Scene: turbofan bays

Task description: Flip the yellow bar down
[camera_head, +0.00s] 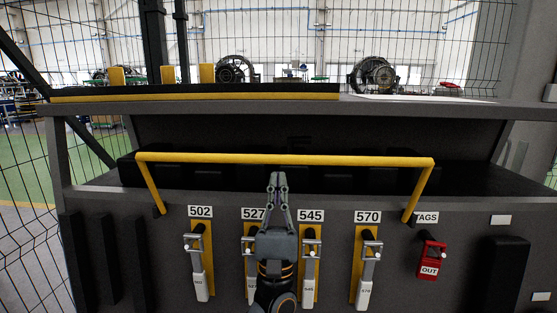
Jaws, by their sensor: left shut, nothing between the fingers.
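The yellow bar (285,159) is a long U-shaped handle across the front of the grey console. I cannot tell whether the fingertips touch the bar. My right gripper does not show.
A red OUT tag (431,261) hangs at the right. A shelf (420,108) lies above, and wire fencing stands behind.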

